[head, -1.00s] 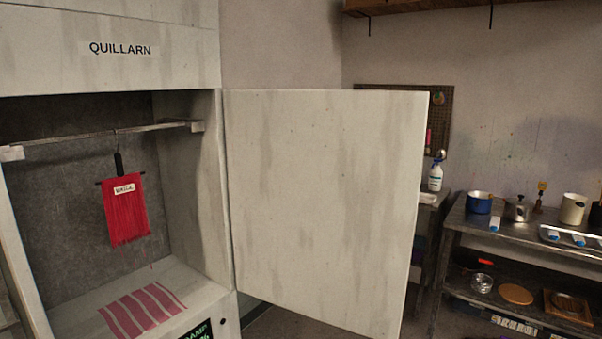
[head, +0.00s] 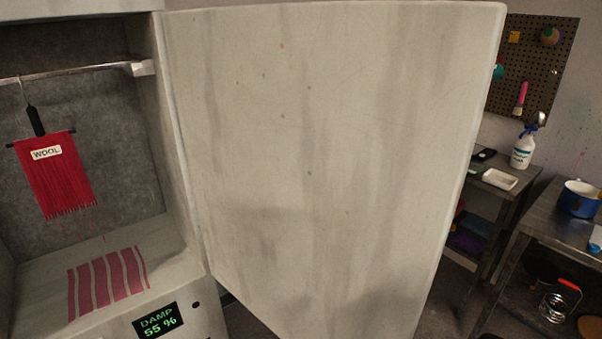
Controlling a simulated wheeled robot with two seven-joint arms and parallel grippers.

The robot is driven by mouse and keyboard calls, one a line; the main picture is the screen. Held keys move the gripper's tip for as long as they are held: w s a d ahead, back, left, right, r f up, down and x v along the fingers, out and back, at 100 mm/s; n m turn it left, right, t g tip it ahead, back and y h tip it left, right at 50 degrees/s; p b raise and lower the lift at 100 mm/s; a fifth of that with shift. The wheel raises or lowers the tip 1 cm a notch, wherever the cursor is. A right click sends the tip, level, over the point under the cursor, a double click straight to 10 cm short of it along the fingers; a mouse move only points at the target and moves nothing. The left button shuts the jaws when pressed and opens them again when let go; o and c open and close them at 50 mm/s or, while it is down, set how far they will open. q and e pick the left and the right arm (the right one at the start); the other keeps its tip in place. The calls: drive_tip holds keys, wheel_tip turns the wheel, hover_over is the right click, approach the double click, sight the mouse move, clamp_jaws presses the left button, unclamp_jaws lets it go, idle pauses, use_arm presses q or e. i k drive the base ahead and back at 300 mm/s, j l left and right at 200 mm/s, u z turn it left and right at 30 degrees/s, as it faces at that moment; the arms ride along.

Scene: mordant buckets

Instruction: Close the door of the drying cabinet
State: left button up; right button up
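The drying cabinet (head: 190,309) stands at the left in the head view, its inside exposed. Its door (head: 330,150) is wide open, hinged on the right side of the opening and swung out to the right. The door's pale, stained face fills the middle of the view, and its lower edge runs out of the picture. A red wool hank (head: 58,180) labelled WOOL hangs from a rail (head: 80,73) inside. A display (head: 158,321) below the opening reads DAMP 55 %. Neither of my grippers is in view.
Right of the door stands a small side table (head: 478,180) with a spray bottle (head: 522,148) and a white tray (head: 499,180). A metal workbench (head: 548,224) with a blue pot (head: 579,199) is at the far right. A pegboard (head: 548,60) hangs behind.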

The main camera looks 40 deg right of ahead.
sight(329, 145)
drive_tip(key=l+u, duration=0.15)
drive_tip(key=l, duration=0.3)
drive_tip(key=l+u, duration=0.15)
drive_tip(key=l, duration=0.3)
drive_tip(key=k+l+u, duration=0.1)
drive_tip(key=l, duration=0.35)
drive_tip(key=l+u, duration=0.15)
drive_tip(key=l, duration=0.3)
drive_tip(key=k+l+u, duration=0.15)
drive_tip(key=l, duration=0.3)
drive_tip(key=k+l+u, duration=0.15)
drive_tip(key=l, duration=0.3)
